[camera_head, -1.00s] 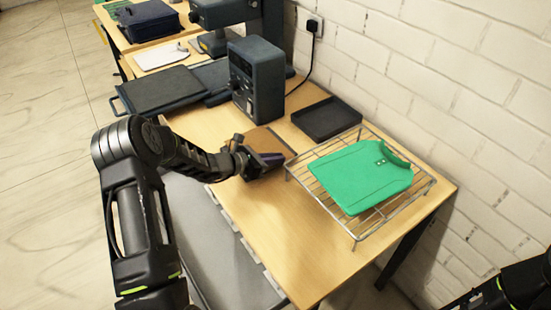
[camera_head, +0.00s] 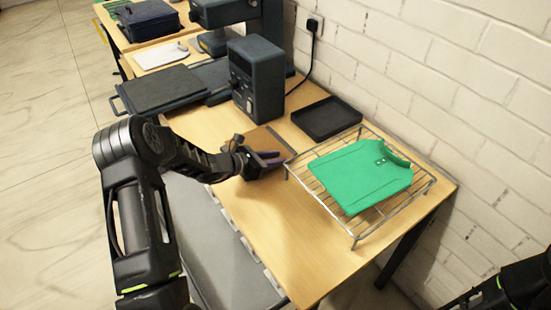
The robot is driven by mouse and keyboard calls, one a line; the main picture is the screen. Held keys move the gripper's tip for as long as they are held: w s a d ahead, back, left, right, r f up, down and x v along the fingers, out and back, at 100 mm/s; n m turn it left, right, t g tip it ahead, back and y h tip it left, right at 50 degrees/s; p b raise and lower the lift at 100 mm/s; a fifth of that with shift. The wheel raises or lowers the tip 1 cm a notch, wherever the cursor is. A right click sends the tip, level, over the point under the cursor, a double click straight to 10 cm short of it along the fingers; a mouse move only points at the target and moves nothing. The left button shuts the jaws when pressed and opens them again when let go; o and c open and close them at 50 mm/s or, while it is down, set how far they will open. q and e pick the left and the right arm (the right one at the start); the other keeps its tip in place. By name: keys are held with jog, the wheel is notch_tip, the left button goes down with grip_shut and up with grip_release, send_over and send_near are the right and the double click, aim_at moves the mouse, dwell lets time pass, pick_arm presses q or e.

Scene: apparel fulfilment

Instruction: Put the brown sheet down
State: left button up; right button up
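The brown sheet (camera_head: 262,138) lies on the wooden table, in front of the dark control box. It looks flat, and its near part is hidden behind my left gripper. My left gripper (camera_head: 272,158) is at the sheet's near edge, low over the table. Its two fingers show apart, so it is open. I cannot tell whether a finger still touches the sheet. Of my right arm only a part shows at the lower right corner; its gripper is out of view.
A wire rack (camera_head: 408,200) with a green garment-shaped piece (camera_head: 362,176) stands to the right of the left gripper. A black tray (camera_head: 327,119) lies behind it. The heat press control box (camera_head: 256,80) stands further back. The table's front right area is clear.

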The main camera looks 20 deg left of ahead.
pick_arm(q)
jog(key=b+v, duration=0.1)
jog(key=v, duration=1.1)
jog(key=shift+b, duration=0.4)
